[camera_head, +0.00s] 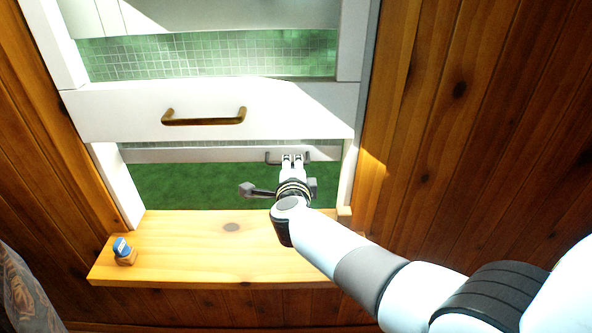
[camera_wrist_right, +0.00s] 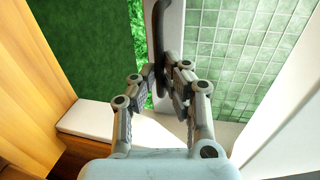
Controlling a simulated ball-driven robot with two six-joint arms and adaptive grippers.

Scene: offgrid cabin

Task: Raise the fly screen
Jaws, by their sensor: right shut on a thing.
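The fly screen is a fine mesh (camera_wrist_right: 235,60) with a white bottom bar (camera_head: 215,154) that carries a dark grey handle (camera_head: 270,156). The bar sits well above the wooden sill, with open green ground showing below it. My right gripper (camera_head: 293,160) is at the handle, towards the right part of the bar. In the right wrist view, its fingers (camera_wrist_right: 160,80) are closed around the dark handle (camera_wrist_right: 158,30), beside the white bar. The fingers hide part of the handle. My left gripper is not in view.
A white sash rail (camera_head: 110,115) with a brass handle (camera_head: 203,117) crosses the window above the screen bar. The wooden sill (camera_head: 190,255) holds a small blue and wooden object (camera_head: 123,250) at its left end. Plank walls (camera_head: 480,130) flank the white frame. A patterned thing (camera_head: 20,292) shows at lower left.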

